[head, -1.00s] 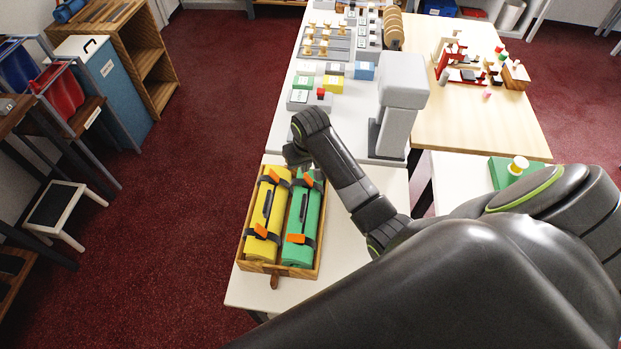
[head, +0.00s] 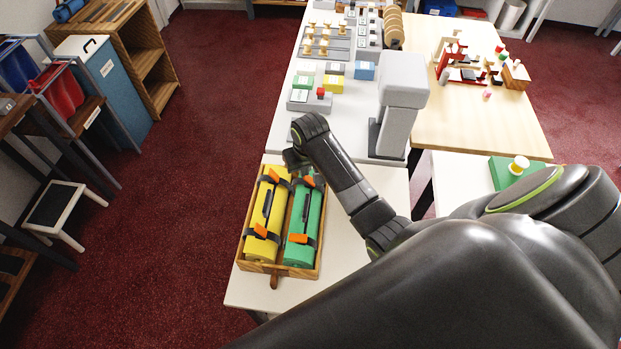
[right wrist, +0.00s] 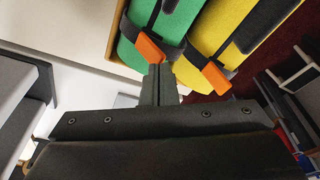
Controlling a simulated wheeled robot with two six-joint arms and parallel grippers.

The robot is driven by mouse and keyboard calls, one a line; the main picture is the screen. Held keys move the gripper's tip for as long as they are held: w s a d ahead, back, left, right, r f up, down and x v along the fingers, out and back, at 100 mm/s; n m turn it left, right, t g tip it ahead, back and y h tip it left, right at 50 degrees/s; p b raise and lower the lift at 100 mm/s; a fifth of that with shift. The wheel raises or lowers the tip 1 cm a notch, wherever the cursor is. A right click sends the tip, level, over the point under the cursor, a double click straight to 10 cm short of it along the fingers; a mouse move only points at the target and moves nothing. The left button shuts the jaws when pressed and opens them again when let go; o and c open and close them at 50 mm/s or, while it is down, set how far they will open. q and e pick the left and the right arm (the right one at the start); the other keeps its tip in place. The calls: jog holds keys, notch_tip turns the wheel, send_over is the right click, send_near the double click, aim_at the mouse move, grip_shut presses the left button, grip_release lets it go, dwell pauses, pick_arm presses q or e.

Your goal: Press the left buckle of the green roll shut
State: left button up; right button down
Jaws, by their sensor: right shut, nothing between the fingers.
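The green roll (head: 303,212) lies lengthwise in a wooden tray (head: 299,273), right of a yellow roll (head: 266,205). Dark straps cross it, with one orange buckle at the far end (head: 309,181) and another at the near end (head: 297,238). My right gripper (head: 301,170) is over the far end of the green roll, by its far buckle. In the right wrist view the shut, empty fingers (right wrist: 158,72) point at an orange buckle (right wrist: 149,48) on the green roll (right wrist: 170,25). I cannot tell whether they touch. My left gripper is not in view.
The yellow roll's orange buckle (right wrist: 214,76) is close beside the fingers in the right wrist view. A grey column-like stand (head: 400,95) rises behind my right arm. The white table (head: 345,240) is clear right of the tray.

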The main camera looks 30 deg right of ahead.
jog(key=shift+w+a+f+b, duration=0.15)
jog(key=shift+f+b, duration=0.15)
jog(key=shift+f, duration=0.5)
jog(key=shift+a+f+b, duration=0.15)
jog(key=shift+f+b, duration=0.15)
jog(key=shift+f, duration=0.5)
notch_tip(320, 180, up, 3)
jog(key=p, duration=0.3)
jog(key=shift+r, duration=2.55)
